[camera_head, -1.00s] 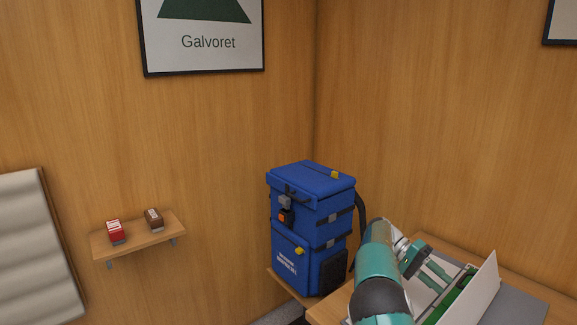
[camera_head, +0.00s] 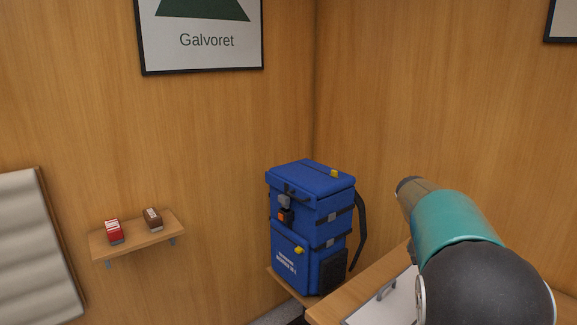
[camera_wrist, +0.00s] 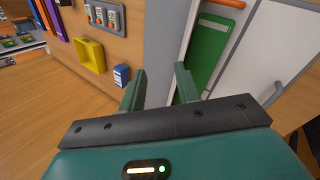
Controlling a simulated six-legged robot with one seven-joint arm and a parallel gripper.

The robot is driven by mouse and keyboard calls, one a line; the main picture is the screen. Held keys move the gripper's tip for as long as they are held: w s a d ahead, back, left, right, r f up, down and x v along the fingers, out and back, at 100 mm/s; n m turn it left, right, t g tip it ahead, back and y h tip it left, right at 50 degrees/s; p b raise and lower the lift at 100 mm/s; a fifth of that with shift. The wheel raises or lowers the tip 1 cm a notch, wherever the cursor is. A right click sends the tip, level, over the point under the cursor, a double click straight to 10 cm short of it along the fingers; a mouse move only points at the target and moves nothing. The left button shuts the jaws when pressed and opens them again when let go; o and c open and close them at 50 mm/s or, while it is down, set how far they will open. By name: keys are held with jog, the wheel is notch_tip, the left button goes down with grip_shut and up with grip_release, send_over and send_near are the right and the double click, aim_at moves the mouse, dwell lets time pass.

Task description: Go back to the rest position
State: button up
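My gripper (camera_wrist: 160,82) shows in the wrist view with its two teal fingers apart and nothing between them. It is open and empty. In the head view my arm (camera_head: 457,228) is folded up at the lower right, over the table (camera_head: 345,298), and my gripper is out of sight there. The arm hides most of the tabletop. A white flat thing (camera_head: 390,308) on the table shows in part beside the arm.
A blue backpack (camera_head: 310,225) stands in the corner, left of my arm. A small wall shelf (camera_head: 140,238) holds a red box (camera_head: 114,230) and a brown box (camera_head: 153,219). In the wrist view are a yellow bin (camera_wrist: 90,55), a small blue box (camera_wrist: 121,76) and a green panel (camera_wrist: 208,55).

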jog(key=s+a+r+n+t+y, duration=0.1)
jog(key=s+a+n+t+y, duration=0.3)
jog(key=s+a+t, duration=0.6)
jog(key=s+a+n, duration=0.2)
jog(key=s+a, duration=0.7)
jog(key=s, duration=0.2)
jog(key=shift+s+a+y, duration=0.2)
jog(key=shift+a+y, duration=0.05)
jog(key=shift+y, duration=0.05)
jog(key=shift+c, duration=0.4)
